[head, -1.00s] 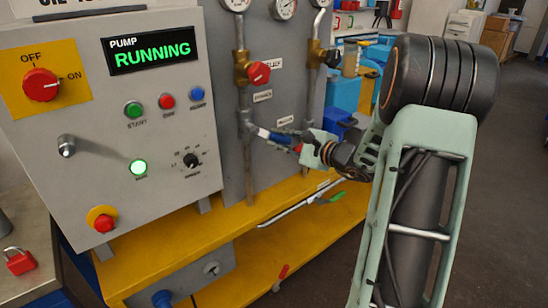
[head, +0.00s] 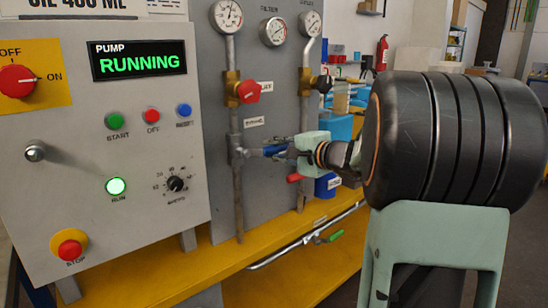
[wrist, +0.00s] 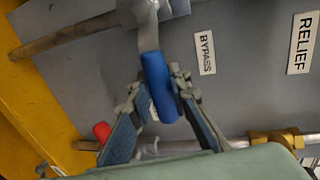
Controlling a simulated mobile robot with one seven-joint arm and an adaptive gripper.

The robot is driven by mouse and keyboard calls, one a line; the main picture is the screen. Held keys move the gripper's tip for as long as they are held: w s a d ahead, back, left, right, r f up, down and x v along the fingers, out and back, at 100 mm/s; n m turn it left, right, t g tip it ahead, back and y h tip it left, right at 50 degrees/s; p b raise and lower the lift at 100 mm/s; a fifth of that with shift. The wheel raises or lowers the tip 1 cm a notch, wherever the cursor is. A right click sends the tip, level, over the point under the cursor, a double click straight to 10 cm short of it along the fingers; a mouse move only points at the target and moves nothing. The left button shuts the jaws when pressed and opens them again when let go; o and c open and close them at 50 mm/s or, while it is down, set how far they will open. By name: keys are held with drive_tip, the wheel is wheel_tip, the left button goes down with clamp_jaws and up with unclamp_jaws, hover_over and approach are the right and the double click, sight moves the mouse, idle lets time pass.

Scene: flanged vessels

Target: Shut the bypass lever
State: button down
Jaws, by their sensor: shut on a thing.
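The bypass lever (wrist: 158,85) has a blue grip on a grey metal stem, next to the BYPASS label (wrist: 206,53). In the wrist view my gripper (wrist: 160,92) has one finger on each side of the blue grip and is shut on it. In the head view my gripper (head: 288,149) is at the end of the lever, which sticks out to the right from the left vertical pipe (head: 238,195). The fingers partly hide the grip there, and the exact lever angle is hard to tell.
A red relief knob (head: 248,92) sits above on the same pipe, under several gauges. The control box (head: 80,140) at left reads RUNNING. A red handle (head: 295,178) is just below my gripper.

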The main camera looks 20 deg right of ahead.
drive_tip(key=shift+r, duration=0.1)
drive_tip(key=c, duration=1.8)
unclamp_jaws()
drive_tip(key=shift+o, duration=0.2)
drive_tip(key=v, duration=1.2)
